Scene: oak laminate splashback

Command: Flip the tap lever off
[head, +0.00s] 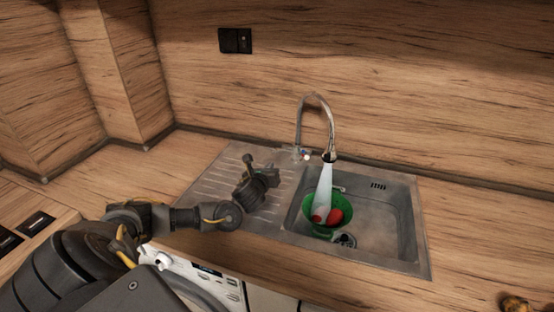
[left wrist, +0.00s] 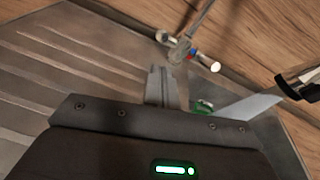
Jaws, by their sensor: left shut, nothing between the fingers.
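The chrome tap (head: 331,125) arches over the sink, and water (head: 323,188) runs from its spout. The stream also shows in the left wrist view (left wrist: 250,106). The tap lever (head: 303,155) is small at the tap's base; in the left wrist view the lever (left wrist: 204,61) sticks out to the right, with red and blue marks and a pale end. My left gripper (head: 274,171) is above the drainboard, left of the tap base. Its fingers (left wrist: 162,86) are shut and empty, pointing towards the tap base, apparently a short gap away.
The steel sink (head: 385,222) has a ribbed drainboard (head: 213,180) on its left. A green bowl (head: 310,222) with red items (head: 334,216) sits under the stream. The wooden wall with a black socket (head: 235,40) rises behind. The counter right of the sink is mostly clear.

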